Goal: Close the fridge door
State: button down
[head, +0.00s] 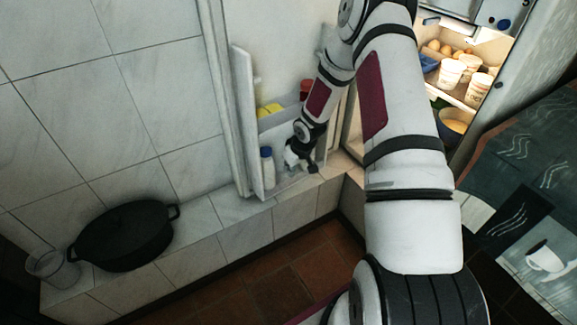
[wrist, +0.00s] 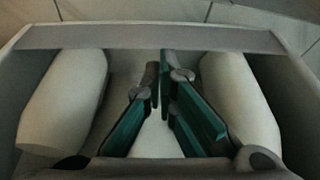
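The fridge door (head: 243,120) stands wide open at the left of my arm in the head view, its inner side with shelves facing my arm. The lit fridge interior (head: 462,92) shows at the upper right. My gripper (head: 308,168) is at the door's lower shelf, beside a white bottle with a blue cap (head: 267,168). In the wrist view my gripper (wrist: 159,70) has its fingertips together, with nothing visible between them. It is over the shelf bin, between two white bottles (wrist: 65,100) (wrist: 238,100). Contact with the door is unclear.
A black pot (head: 125,236) and a clear glass (head: 52,268) are on the tiled ledge (head: 232,230) at the left. White tubs (head: 450,72) and a bowl (head: 455,122) are inside the fridge. A dark patterned panel (head: 530,190) is at the right.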

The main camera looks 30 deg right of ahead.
jog(key=s+d+n+y+p, duration=0.1)
jog(key=s+d+n+p, duration=0.4)
jog(key=s+d+p, duration=0.5)
jog(key=shift+s+d+n+g+y, duration=0.4)
jog(key=shift+s+d, duration=3.75)
jog(key=shift+d, duration=0.7)
